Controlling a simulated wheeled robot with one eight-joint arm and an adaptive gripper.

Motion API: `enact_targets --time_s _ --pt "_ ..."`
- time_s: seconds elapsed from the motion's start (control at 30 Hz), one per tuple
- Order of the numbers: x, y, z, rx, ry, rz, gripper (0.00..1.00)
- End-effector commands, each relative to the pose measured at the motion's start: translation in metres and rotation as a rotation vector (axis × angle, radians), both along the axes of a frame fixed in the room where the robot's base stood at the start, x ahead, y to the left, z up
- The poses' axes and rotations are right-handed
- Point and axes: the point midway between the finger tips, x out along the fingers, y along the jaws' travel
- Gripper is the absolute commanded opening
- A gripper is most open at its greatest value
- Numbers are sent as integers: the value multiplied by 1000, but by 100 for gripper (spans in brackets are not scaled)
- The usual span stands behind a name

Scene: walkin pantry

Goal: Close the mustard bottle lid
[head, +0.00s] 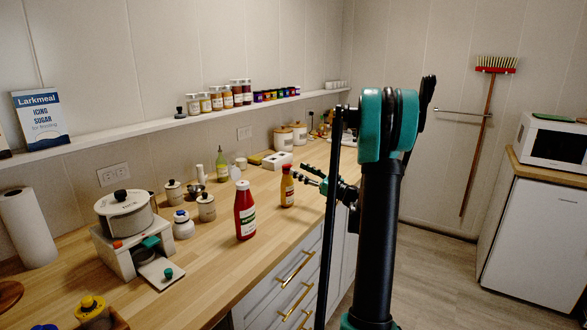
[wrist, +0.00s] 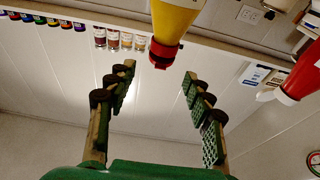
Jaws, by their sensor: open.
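The mustard bottle (head: 287,192) is yellow with a red cap and stands upright on the wooden counter, right of the red ketchup bottle. My gripper (head: 300,173) is open just right of the mustard bottle, at about the height of its upper part. The wrist view looks upside down. There the mustard bottle (wrist: 176,18) hangs in from the top, its red cap (wrist: 163,54) towards the space between my two spread fingers (wrist: 158,76). The fingers look empty and apart from the cap. Whether the lid is open or shut is too small to tell.
The ketchup bottle (head: 245,212) stands close left of the mustard bottle and shows in the wrist view (wrist: 303,76). White canisters, a pot and a green-yellow bottle (head: 222,166) stand further left and behind. A shelf (head: 150,133) with jars runs along the wall.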

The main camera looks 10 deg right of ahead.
Motion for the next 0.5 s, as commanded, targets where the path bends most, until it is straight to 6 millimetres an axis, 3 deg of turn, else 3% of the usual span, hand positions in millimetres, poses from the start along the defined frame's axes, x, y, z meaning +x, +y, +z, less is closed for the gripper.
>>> enact_targets --time_s 0.2,0.5 --pt "-30 -31 -11 -1 -1 -4 52" --pt "-51 -50 -18 0 0 -1 52"
